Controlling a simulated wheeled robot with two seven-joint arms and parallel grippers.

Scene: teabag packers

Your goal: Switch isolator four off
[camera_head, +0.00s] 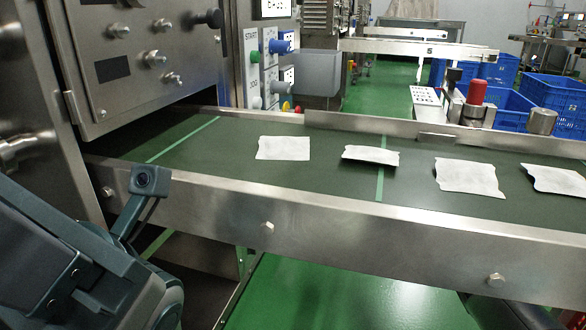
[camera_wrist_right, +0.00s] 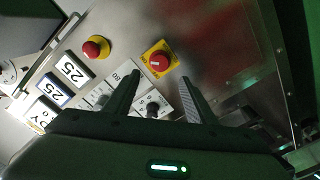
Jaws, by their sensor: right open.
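In the right wrist view my right gripper (camera_wrist_right: 158,96) is open and empty, its two fingers pointing at a metal control panel (camera_wrist_right: 225,60). Between and beside the fingers are a small dark knob (camera_wrist_right: 152,106) on a white label plate and another small switch (camera_wrist_right: 103,98), partly hidden by the left finger. A red knob on a yellow square plate (camera_wrist_right: 160,61) sits just beyond the fingertips. A red round button (camera_wrist_right: 95,47) lies to its left. No label reading isolator four can be made out. My left gripper is not in view.
Displays (camera_wrist_right: 73,69) reading 25 stand left of the gripper. In the head view a green conveyor belt (camera_head: 225,150) carries several white packets (camera_head: 283,148). A steel cabinet (camera_head: 130,60) with several knobs stands at left. Blue crates (camera_head: 555,95) stand at the back right.

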